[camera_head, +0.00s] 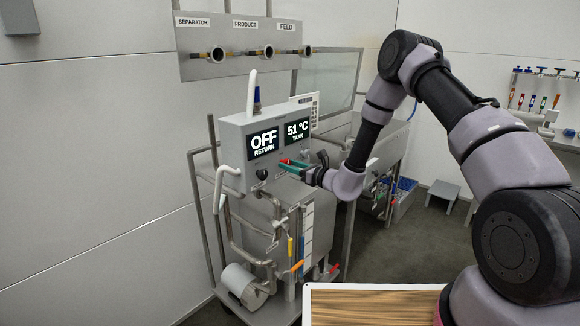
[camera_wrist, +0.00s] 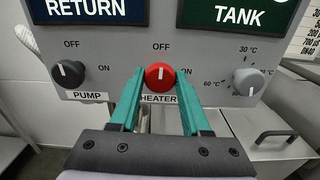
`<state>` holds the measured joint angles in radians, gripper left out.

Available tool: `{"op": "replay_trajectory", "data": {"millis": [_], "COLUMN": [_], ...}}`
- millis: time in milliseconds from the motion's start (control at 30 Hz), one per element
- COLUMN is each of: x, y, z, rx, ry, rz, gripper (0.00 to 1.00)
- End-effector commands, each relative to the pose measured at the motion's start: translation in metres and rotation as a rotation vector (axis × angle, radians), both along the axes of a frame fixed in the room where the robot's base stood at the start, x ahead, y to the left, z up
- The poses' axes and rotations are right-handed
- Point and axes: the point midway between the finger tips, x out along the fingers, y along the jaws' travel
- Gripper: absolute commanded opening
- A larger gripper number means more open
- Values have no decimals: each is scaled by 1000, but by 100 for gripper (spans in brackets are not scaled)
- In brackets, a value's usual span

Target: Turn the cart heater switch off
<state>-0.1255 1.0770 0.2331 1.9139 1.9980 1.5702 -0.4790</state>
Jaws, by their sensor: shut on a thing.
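The heater switch is a red round knob (camera_wrist: 160,76) on the grey cart control panel (camera_wrist: 112,80). A white HEATER label, partly covered by the fingers, sits below it. Its white mark looks upright, toward the OFF print above it. My gripper (camera_wrist: 160,82) is shut on the knob, with one teal finger on each side. In the head view my gripper (camera_head: 292,165) reaches the panel from the right and hides most of the knob. The panel's displays read OFF RETURN (camera_head: 263,143) and 51 °C TANK (camera_head: 297,132).
The PUMP knob (camera_wrist: 68,74) is left of the heater knob, its mark near OFF. A grey temperature knob (camera_wrist: 247,82) is to the right. A sink unit (camera_head: 385,145) stands behind my arm.

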Motion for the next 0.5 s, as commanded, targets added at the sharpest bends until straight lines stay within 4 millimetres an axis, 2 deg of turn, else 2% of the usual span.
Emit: {"op": "replay_trajectory", "data": {"millis": [500], "x": [-1], "y": [-1], "z": [-2], "rx": [-40], "ry": [-43], "rz": [0], "gripper": [0]}}
